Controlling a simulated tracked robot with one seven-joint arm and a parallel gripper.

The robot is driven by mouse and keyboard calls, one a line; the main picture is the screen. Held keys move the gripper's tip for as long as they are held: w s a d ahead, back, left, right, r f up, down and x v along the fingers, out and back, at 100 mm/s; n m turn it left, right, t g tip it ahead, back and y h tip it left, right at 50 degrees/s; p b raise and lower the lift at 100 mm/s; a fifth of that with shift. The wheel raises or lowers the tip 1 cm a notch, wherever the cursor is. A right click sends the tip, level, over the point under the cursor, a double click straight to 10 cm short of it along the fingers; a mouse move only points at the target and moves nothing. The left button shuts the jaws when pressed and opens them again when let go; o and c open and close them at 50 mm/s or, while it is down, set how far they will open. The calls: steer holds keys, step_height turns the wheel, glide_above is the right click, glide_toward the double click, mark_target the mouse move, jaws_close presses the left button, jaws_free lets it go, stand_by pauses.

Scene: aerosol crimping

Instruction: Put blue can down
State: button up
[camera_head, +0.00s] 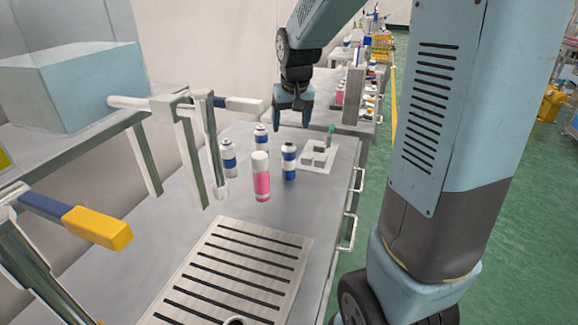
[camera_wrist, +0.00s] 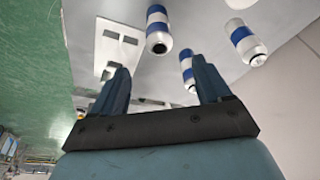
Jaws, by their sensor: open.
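Several cans stand upright on the grey bench. Three are blue and white: one on the right (camera_head: 288,162), one at the back (camera_head: 261,138) and one on the left (camera_head: 228,158); I cannot tell which one the task means. In the wrist view, three blue-banded cans show, at top centre (camera_wrist: 157,32), lower (camera_wrist: 187,70) and right (camera_wrist: 248,42). A pink can with a white top (camera_head: 261,178) stands in front. My gripper (camera_head: 293,122) is open and empty, above the bench behind the cans.
A white slotted fixture (camera_head: 318,155) with a green-topped item (camera_head: 331,129) sits right of the cans. A slotted metal plate (camera_head: 235,265) lies in front. A white-armed frame with a lever (camera_head: 190,105) stands left. Bare bench lies between cans and plate.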

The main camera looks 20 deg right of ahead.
mark_target(289, 147)
steer(key=x, duration=1.2)
steer(key=shift+f, duration=0.4)
steer(key=c, duration=1.2)
